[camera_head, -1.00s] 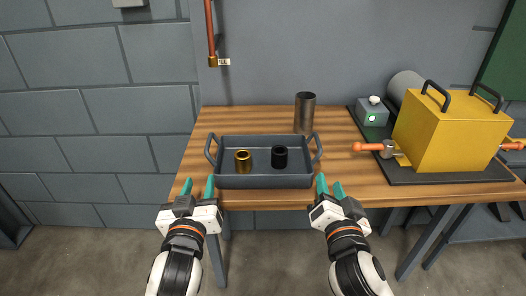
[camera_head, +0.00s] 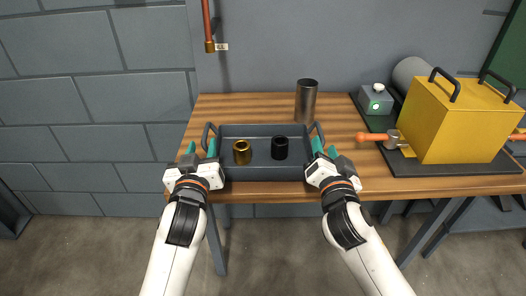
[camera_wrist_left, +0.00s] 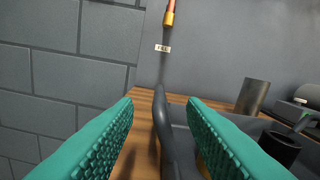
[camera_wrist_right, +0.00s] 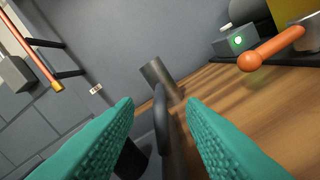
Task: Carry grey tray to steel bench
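The grey tray (camera_head: 262,185) sits on the wooden bench top, with a loop handle at each end. My left gripper (camera_head: 200,148) is open at the tray's left handle. In the left wrist view that handle (camera_wrist_left: 163,120) stands between the open teal fingers. My right gripper (camera_head: 324,150) is open at the right handle. In the right wrist view that handle (camera_wrist_right: 161,118) stands between the fingers. No contact with either handle is clear. I cannot tell which surface is the steel bench.
A metal cylinder (camera_head: 306,100) stands behind the tray's right end. A yellow casing (camera_head: 450,122) with black handles and an orange-knobbed lever (camera_head: 372,137) is at the right on a dark mat. A grey box with a green light (camera_head: 376,101) stands behind it. The wall is close behind.

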